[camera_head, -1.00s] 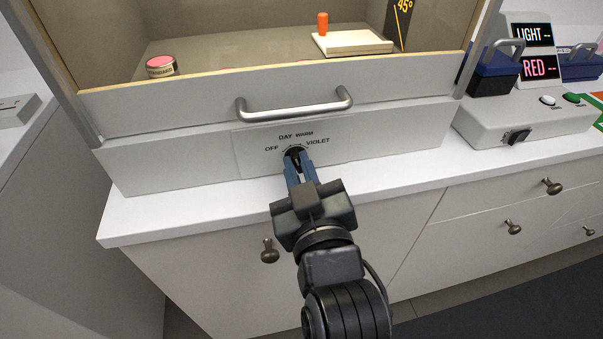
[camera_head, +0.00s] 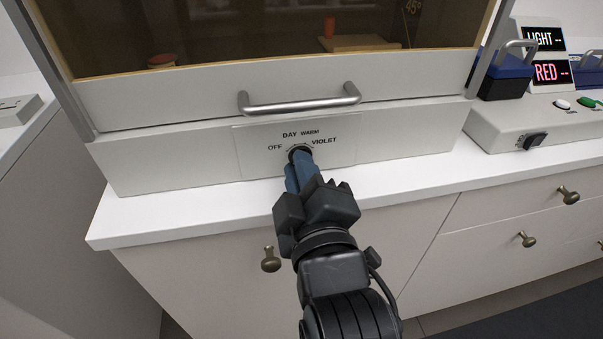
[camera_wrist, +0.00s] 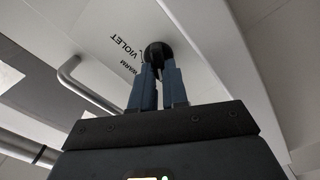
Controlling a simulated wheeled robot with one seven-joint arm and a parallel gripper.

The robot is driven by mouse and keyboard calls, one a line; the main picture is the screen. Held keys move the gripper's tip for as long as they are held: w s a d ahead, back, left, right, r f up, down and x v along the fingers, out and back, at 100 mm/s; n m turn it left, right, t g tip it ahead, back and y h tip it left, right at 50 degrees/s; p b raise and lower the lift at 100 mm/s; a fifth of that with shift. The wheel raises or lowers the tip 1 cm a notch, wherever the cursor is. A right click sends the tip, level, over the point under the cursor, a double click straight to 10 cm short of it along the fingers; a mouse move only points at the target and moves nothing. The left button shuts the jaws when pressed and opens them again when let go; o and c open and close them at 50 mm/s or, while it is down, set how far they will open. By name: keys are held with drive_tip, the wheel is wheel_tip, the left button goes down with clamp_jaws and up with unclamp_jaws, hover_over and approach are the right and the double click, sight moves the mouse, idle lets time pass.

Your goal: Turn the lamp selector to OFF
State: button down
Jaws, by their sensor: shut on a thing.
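The lamp selector is a small round black knob (camera_head: 299,153) on the white front panel of the cabinet, and it also shows in the wrist view (camera_wrist: 157,52). The labels OFF, DAY, WARM and VIOLET (camera_head: 324,141) are printed in an arc around it. My gripper (camera_head: 298,165) is shut on the knob, with blue fingers on either side of it, and is rolled to one side. The fingers hide much of the knob, so I cannot tell exactly where it points. The cabinet interior (camera_head: 270,50) is dark.
A metal bar handle (camera_head: 300,106) sits just above the panel. A white worktop (camera_head: 150,213) runs below it, with drawers and brass knobs underneath. A grey box with buttons (camera_head: 540,127) and LIGHT and RED displays stand at the right.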

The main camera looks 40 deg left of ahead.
drive_tip(key=shift+n, duration=0.3)
drive_tip(key=c, duration=1.1)
unclamp_jaws()
drive_tip(key=shift+c, duration=0.2)
drive_tip(key=v, duration=0.8)
drive_tip(key=shift+b, duration=0.4)
